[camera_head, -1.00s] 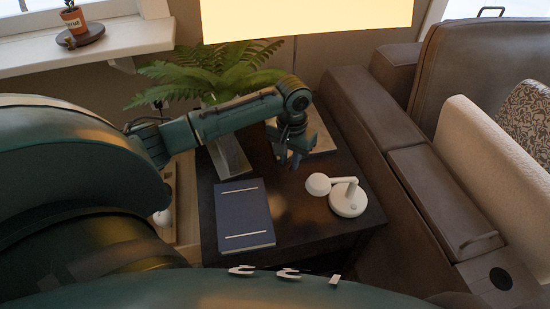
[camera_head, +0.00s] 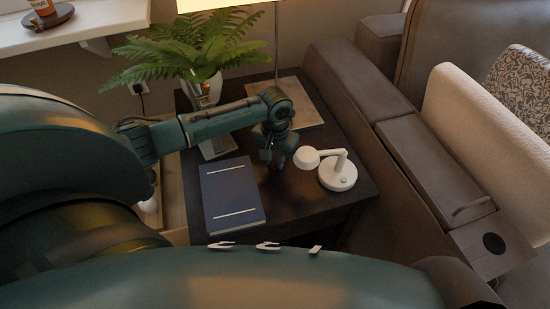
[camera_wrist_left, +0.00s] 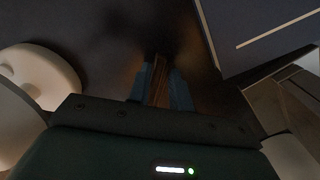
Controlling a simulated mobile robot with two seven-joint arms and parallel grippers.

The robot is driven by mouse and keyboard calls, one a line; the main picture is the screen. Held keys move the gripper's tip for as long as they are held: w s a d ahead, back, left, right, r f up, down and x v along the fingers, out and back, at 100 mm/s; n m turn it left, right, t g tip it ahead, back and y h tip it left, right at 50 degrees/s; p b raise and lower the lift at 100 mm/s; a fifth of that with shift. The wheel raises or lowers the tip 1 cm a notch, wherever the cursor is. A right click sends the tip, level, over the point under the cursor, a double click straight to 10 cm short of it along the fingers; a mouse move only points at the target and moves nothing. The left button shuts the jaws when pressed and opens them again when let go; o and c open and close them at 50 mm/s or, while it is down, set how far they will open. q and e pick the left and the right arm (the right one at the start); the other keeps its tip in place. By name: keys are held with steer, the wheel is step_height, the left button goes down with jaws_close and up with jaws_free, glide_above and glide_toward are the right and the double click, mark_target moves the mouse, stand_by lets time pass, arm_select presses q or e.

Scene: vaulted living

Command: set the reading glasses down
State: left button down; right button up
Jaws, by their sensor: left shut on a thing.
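My left gripper (camera_head: 278,162) is low over the dark side table (camera_head: 290,212), between the blue book and the white lamp. In the left wrist view its fingers (camera_wrist_left: 162,82) are shut on a thin brown strip (camera_wrist_left: 160,90), which seems to be part of the reading glasses. The rest of the glasses is hidden or lost in the dark, and I cannot tell whether they touch the tabletop. My right gripper is not in view.
The blue book (camera_head: 231,193) lies left of the gripper, and the small white lamp (camera_head: 338,173) stands close on its right. A brown sofa (camera_head: 385,125) borders the table's right side.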

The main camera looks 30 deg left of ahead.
arm_select(q)
steer(key=c, duration=1.7)
jaws_free()
steer(key=shift+f, duration=0.15)
steer(key=o, duration=0.4)
steer(key=shift+o, duration=0.2)
